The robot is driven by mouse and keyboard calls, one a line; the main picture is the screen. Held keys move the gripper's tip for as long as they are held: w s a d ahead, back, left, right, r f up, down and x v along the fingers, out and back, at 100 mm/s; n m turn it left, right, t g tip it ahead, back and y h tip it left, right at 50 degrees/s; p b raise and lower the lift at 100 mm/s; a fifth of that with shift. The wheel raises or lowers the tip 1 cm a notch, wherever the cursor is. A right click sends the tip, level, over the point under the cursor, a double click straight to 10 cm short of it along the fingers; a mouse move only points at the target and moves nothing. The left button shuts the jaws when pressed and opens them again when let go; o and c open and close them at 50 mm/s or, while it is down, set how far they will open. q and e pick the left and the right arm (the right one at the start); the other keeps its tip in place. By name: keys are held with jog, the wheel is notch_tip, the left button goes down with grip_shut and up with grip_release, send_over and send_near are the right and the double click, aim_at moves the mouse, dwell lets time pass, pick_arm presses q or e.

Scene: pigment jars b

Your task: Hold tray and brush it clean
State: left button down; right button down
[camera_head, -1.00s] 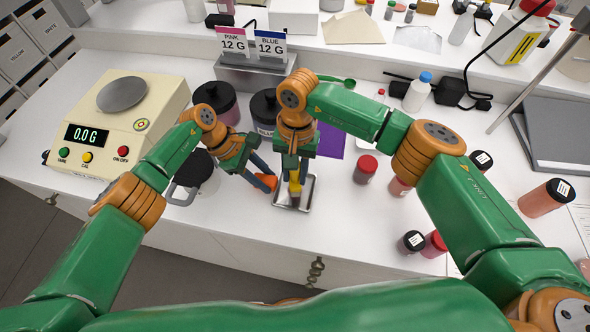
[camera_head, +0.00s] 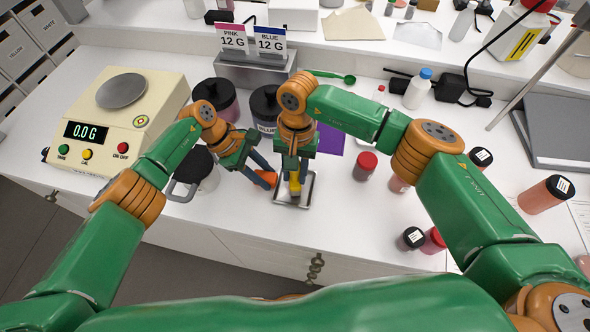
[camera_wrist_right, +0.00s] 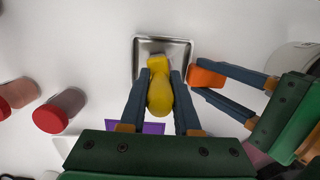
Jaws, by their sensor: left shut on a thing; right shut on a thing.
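The small metal tray (camera_head: 308,194) rests at the front of the white bench; its rim also shows in the right wrist view (camera_wrist_right: 188,44). My left gripper (camera_head: 267,179) is shut on the tray's orange grip (camera_wrist_right: 206,77) at the tray's side. My right gripper (camera_wrist_right: 160,76) is shut on the yellow brush (camera_wrist_right: 160,97) and holds it above the tray, with its tip at the tray floor. The brush is upright in the head view (camera_head: 295,184). A purplish trace shows by the brush tip; bristles are mostly hidden.
A scale (camera_head: 117,118) reading 0.0 G stands at left. Dark-lidded jars, one a blue jar (camera_head: 264,108), stand behind my grippers. A red-lidded jar (camera_head: 366,166) stands right of the tray; several jars stand farther right. The bench's front edge is close.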

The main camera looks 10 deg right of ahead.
pick_arm(q)
jog(key=shift+s+a+f, duration=0.1)
jog(key=shift+f, duration=0.1)
pick_arm(e)
jog(key=shift+s+d, duration=0.2)
jog(key=shift+s, duration=0.25)
jog(key=shift+s+a+f, duration=0.1)
jog(key=shift+a, duration=0.25)
jog(key=shift+w+a, duration=0.3)
jog(key=shift+a, duration=0.05)
jog(key=shift+w, duration=0.5)
jog(key=shift+w+d, duration=0.3)
jog(key=shift+w, duration=0.05)
pick_arm(q)
jog(key=shift+r, duration=0.1)
pick_arm(e)
jog(key=shift+d, duration=0.45)
jog(key=shift+s+d, duration=0.25)
jog(key=shift+s, duration=0.05)
jog(key=shift+s+r, duration=0.2)
jog(key=shift+s, duration=0.25)
jog(key=shift+s+a+f, duration=0.1)
jog(key=shift+s+a, duration=0.25)
jog(key=shift+a+f, duration=0.1)
jog(key=shift+a, duration=0.25)
jog(key=shift+w+a, duration=0.35)
jog(key=shift+w+r, duration=0.2)
jog(key=shift+w, duration=0.2)
